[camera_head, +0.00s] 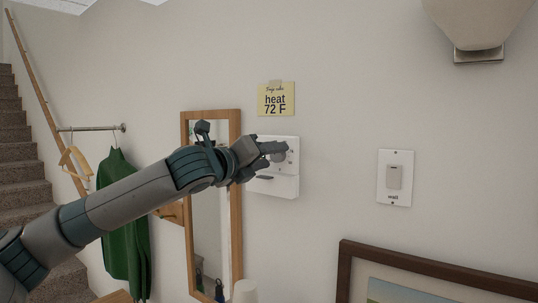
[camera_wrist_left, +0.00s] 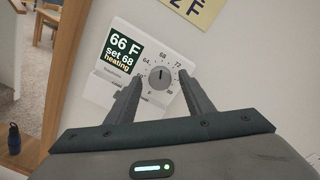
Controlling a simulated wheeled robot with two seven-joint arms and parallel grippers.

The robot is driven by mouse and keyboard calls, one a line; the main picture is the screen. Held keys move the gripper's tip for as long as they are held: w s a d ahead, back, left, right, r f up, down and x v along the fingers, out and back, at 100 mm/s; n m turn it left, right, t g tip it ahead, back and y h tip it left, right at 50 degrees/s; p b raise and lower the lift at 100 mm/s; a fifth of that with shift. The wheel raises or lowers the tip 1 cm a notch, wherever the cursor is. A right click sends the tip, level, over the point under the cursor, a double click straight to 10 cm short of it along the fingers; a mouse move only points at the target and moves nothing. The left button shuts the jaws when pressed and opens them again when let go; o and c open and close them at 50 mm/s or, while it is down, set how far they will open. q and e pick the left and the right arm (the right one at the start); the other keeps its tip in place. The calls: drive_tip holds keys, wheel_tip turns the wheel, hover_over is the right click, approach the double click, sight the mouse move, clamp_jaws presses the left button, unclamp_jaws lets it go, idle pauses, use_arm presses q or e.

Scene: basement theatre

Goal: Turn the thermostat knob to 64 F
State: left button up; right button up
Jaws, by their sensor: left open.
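The white thermostat (camera_head: 285,185) is on the wall, partly hidden behind my left gripper (camera_head: 280,149) in the head view. In the left wrist view the thermostat (camera_wrist_left: 122,30) shows a dark display (camera_wrist_left: 121,50) reading "66 F set 68 heating". Its round grey knob (camera_wrist_left: 160,77) has a dial around it with 64, 68 and 72 legible. My left gripper (camera_wrist_left: 160,88) is open, with one finger on each side of the knob. I cannot tell whether the fingers touch it. My right gripper is not in view.
A yellow note (camera_head: 276,99) above the thermostat reads "heat 72 F". A wood-framed mirror (camera_head: 236,200) hangs to the left, a wall switch (camera_head: 394,178) to the right. A picture frame (camera_head: 420,263) is at lower right. A green garment (camera_head: 122,225) hangs near the stairs (camera_head: 22,150).

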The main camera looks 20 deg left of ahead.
use_arm(q)
drive_tip(key=c, duration=1.1)
drive_tip(key=shift+o, duration=0.2)
drive_tip(key=shift+n, duration=0.3)
drive_tip(key=n+p, duration=0.2)
drive_tip(key=n, duration=0.2)
drive_tip(key=n+p, duration=0.1)
drive_tip(key=n, duration=0.3)
drive_tip(key=shift+a+n, duration=0.1)
drive_tip(key=shift+n, duration=0.3)
